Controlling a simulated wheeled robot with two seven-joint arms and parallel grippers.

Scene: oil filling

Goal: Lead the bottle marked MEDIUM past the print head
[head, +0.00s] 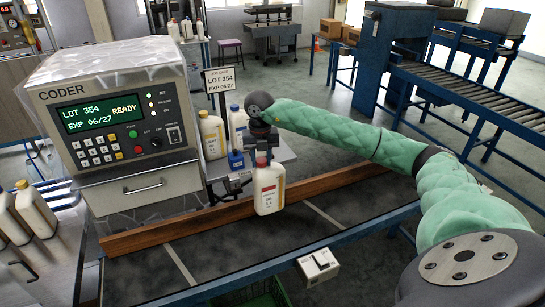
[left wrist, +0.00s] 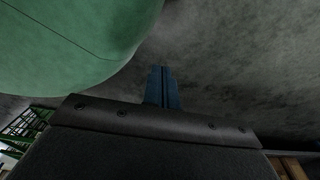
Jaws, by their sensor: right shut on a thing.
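My right gripper (head: 264,155) is shut on the neck of a cream bottle with a red cap (head: 269,190). It holds the bottle upright at the wooden rail along the dark track; I cannot tell whether its base touches the track. Its label has a red band, but the wording is too small to read. A small blue and black device (head: 237,163) is just left of the gripper, partly hidden; I cannot tell if it is the print head. My left gripper (left wrist: 161,88) shows only in the left wrist view, its blue fingers together and empty above the grey floor.
The coder (head: 124,116) stands left, reading LOT 354, EXP 06/27, READY. A yellow-capped bottle (head: 212,136) and a blue-capped bottle (head: 238,122) stand behind the rail (head: 165,232). More bottles (head: 35,210) stand at far left. A white switch box (head: 318,266) is in front.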

